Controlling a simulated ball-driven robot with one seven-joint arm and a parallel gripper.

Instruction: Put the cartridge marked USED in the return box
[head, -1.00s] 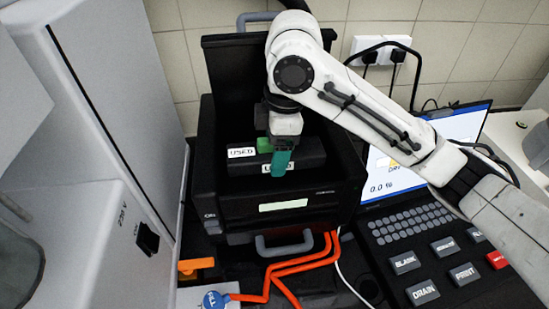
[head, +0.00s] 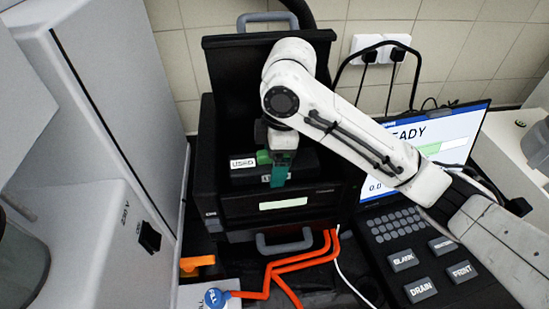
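The cartridge marked USED (head: 243,163) is a dark block within the open top of the black machine (head: 334,203). A second white label on its near side is partly hidden by my gripper. My gripper (head: 281,168) has teal fingers and reaches down over the cartridge's near edge. It appears shut on the cartridge, beside a bright green piece (head: 263,157). The finger contact is mostly hidden. The cartridge's underside and what lies below it are hidden. I cannot identify a return box in this view.
The machine's raised back panel (head: 230,65) stands behind my gripper. A grey cabinet (head: 110,90) is close on the left. A screen reading READY (head: 425,135) and a button panel (head: 410,260) are on the right. Orange tubes (head: 290,268) and a grey handle (head: 284,243) are in front.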

